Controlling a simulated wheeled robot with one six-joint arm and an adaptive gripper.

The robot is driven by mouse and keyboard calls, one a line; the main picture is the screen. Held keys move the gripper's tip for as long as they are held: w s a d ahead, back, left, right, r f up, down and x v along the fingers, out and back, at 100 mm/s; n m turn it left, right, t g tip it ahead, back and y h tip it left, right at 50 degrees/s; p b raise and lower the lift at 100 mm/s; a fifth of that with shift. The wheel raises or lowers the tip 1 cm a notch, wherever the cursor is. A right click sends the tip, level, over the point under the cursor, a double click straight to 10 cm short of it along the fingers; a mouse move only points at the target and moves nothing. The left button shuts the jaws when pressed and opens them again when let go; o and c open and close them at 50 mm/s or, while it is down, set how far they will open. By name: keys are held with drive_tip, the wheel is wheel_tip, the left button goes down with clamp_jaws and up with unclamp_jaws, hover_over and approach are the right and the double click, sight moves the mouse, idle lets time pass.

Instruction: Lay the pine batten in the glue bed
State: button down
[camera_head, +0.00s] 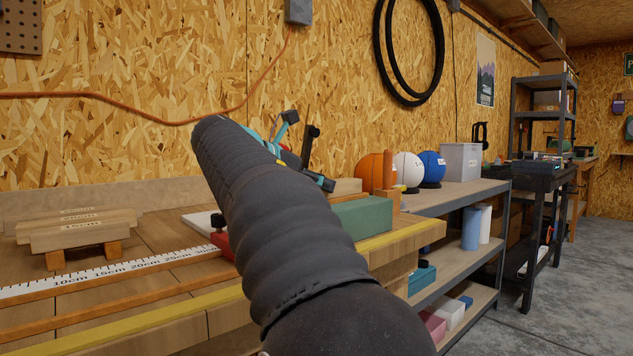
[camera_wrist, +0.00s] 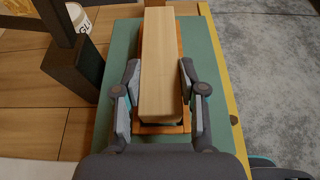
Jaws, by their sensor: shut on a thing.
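My gripper (camera_wrist: 160,75) is shut on the pine batten (camera_wrist: 157,55), a pale, straight bar, with one finger on each long side. In the wrist view the batten lines up lengthwise over an orange-brown wooden bed (camera_wrist: 166,129) on a green block (camera_wrist: 112,112). The bed's rim shows at the near end and along the right side. I cannot tell whether the batten rests in the bed or hangs just above it. In the head view my arm hides most of my gripper (camera_head: 302,160), and the green block (camera_head: 364,217) shows to its right.
Several labelled wooden battens (camera_head: 80,233) lie on orange supports at the bench's left. A white ruler (camera_head: 110,271) runs along the bench. A dark upright post (camera_wrist: 74,65) stands left of the block. A yellow strip (camera_wrist: 222,75) marks the bench edge, with floor beyond.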

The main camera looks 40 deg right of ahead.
drive_tip(key=shift+f, duration=0.4)
drive_tip(key=c, duration=0.6)
unclamp_jaws()
